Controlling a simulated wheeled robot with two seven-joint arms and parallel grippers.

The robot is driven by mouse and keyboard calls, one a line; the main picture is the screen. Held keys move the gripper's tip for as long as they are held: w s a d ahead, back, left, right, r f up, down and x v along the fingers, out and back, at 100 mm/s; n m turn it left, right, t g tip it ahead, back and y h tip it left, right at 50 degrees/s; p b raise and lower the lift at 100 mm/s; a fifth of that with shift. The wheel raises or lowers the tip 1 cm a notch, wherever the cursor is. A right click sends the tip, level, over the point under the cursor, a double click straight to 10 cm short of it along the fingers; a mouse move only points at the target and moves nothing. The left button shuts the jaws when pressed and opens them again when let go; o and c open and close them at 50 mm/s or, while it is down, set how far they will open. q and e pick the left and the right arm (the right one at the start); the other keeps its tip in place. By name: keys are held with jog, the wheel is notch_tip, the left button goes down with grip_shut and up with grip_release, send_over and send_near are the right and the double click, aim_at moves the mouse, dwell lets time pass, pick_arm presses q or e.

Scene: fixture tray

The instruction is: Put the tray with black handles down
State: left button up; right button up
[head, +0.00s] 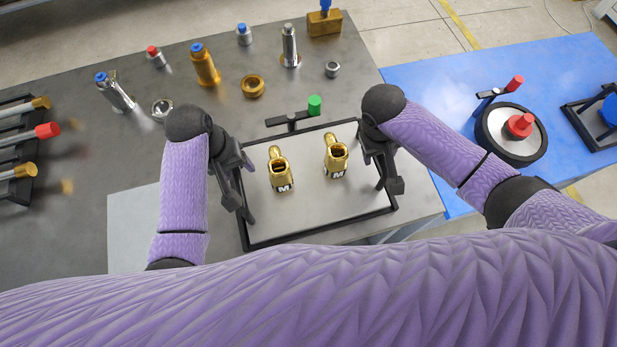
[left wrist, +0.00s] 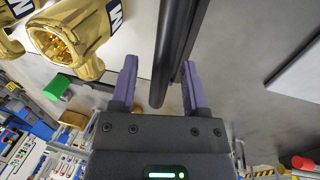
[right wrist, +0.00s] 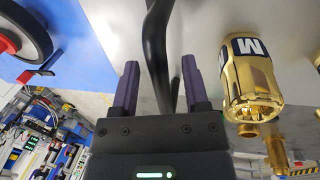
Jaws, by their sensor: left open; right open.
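The tray (head: 310,207) with black handles lies at the front of the grey table in the head view, with two gold fittings, left (head: 281,172) and right (head: 336,158), standing on it. My left gripper (head: 246,212) is at the tray's left side; in the left wrist view its open fingers (left wrist: 158,88) are on either side of the black handle (left wrist: 172,60). My right gripper (head: 390,188) is at the right side; in the right wrist view its open fingers (right wrist: 160,88) are on either side of the other black handle (right wrist: 156,50). Whether the tray's underside fully touches the table is hidden.
A green-tipped lever (head: 314,105) stands just behind the tray. Several metal fittings stand farther back, including a gold cylinder (head: 205,65). A rack with red and gold ends (head: 30,140) is at left. A blue table (head: 445,80) with a round wheel (head: 498,145) is at right.

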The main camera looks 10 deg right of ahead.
jog(key=shift+r, duration=0.25)
pick_arm(q)
notch_tip(320, 180, up, 12)
jog(key=a, duration=0.2)
jog(key=shift+s+a, duration=0.15)
jog(key=shift+s, duration=0.05)
pick_arm(e)
notch_tip(320, 180, up, 11)
jog(key=a, duration=0.2)
jog(key=shift+s+a+r, duration=0.15)
jog(key=shift+s+a, duration=0.05)
pick_arm(q)
jog(key=shift+f, duration=0.15)
pick_arm(e)
jog(key=shift+s, duration=0.1)
